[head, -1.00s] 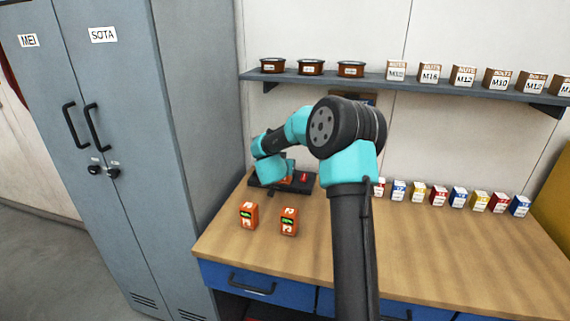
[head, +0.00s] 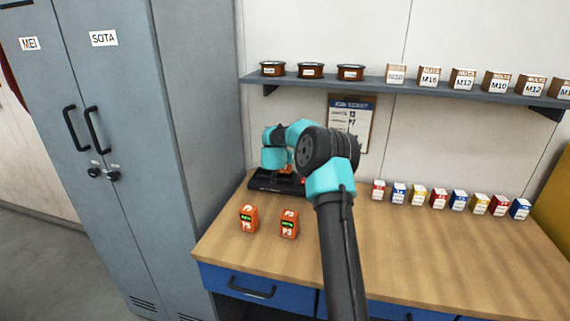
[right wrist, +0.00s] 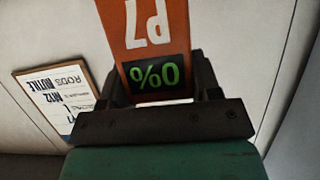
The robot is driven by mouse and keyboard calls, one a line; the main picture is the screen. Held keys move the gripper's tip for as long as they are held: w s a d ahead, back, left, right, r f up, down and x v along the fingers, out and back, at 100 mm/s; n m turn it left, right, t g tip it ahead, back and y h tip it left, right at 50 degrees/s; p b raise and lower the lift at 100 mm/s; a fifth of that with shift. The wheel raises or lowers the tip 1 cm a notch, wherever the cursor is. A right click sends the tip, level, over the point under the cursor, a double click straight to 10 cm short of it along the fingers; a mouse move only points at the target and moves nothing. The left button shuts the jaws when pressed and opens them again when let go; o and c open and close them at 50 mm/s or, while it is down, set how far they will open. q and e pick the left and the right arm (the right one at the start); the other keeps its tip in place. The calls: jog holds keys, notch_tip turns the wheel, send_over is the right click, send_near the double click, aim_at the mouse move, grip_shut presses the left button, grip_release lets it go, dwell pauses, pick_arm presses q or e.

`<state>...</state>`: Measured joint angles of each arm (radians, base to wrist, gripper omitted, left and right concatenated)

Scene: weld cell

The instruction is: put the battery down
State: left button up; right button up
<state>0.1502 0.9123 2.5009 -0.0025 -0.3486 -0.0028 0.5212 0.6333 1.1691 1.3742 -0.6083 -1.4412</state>
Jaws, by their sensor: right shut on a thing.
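My right gripper (right wrist: 160,90) is shut on an orange battery (right wrist: 146,28) marked P7, whose display reads 0% in green. In the head view my right arm reaches over the bench to the dark charger (head: 268,183) at the back left, and its forearm and wrist hide most of the gripper and battery. I cannot tell whether the held battery touches the charger. Two other orange batteries, one on the left (head: 248,219) and one on the right (head: 289,224), stand upright on the bench in front of the charger. My left gripper is not in view.
The wooden bench (head: 440,255) is clear in its front right part. A row of small coloured boxes (head: 438,199) stands along its back. A shelf (head: 420,88) with spools and boxes hangs above. A clipboard (head: 362,112) hangs on the wall. Grey lockers (head: 110,220) stand left.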

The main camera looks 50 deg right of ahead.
jog(key=shift+f, duration=1.7)
jog(key=shift+f, duration=0.15)
jog(key=o, duration=1.1)
jog(key=shift+a, duration=0.1)
jog(key=v, duration=1.2)
jog(key=shift+s, duration=0.1)
